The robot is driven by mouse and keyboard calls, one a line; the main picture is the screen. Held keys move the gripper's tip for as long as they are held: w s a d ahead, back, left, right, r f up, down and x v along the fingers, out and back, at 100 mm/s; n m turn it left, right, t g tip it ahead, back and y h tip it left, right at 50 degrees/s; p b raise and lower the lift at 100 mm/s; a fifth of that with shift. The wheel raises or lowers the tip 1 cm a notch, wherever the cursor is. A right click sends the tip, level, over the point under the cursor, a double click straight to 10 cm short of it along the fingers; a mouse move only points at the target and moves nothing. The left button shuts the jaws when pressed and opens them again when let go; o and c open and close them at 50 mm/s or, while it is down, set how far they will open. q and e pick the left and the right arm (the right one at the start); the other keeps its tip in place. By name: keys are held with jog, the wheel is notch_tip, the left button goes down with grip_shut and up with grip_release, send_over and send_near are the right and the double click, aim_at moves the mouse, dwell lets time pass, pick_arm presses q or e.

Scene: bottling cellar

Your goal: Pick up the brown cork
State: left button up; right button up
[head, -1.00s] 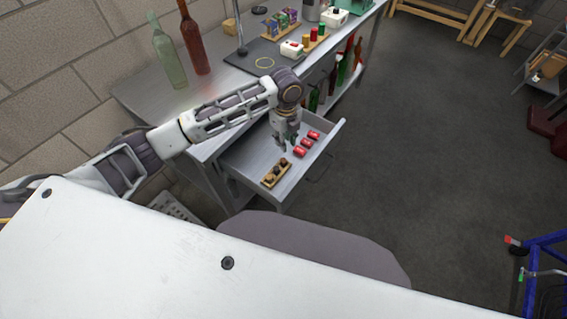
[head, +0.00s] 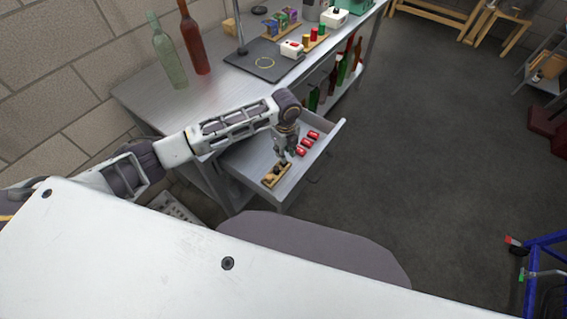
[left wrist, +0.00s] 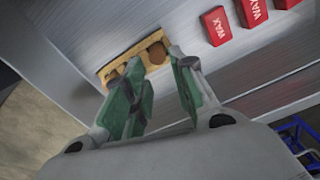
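A wooden holder (head: 267,184) with several corks in it lies in the open drawer, near its front left side. A brown cork (left wrist: 157,52) sits at the right end of this holder in the left wrist view, beyond and between my fingertips. My left gripper (head: 287,156) points down over the drawer, close to the holder. Its green-padded fingers (left wrist: 157,58) are apart, with nothing clearly held. The fingers hide part of the holder; a brown patch behind the left finger cannot be made out clearly. My right gripper is in neither view.
Red wax blocks (head: 303,151) lie in the drawer (head: 246,157) just right of my gripper. The drawer walls surround this space. The workbench (head: 160,95) above bears a green bottle (head: 168,55) and a brown-red bottle (head: 194,45).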

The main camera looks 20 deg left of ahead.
pick_arm(q)
send_over(283, 166)
jog(key=shift+d+f, duration=0.1)
jog(key=shift+f, duration=2.5)
jog(key=c, duration=0.4)
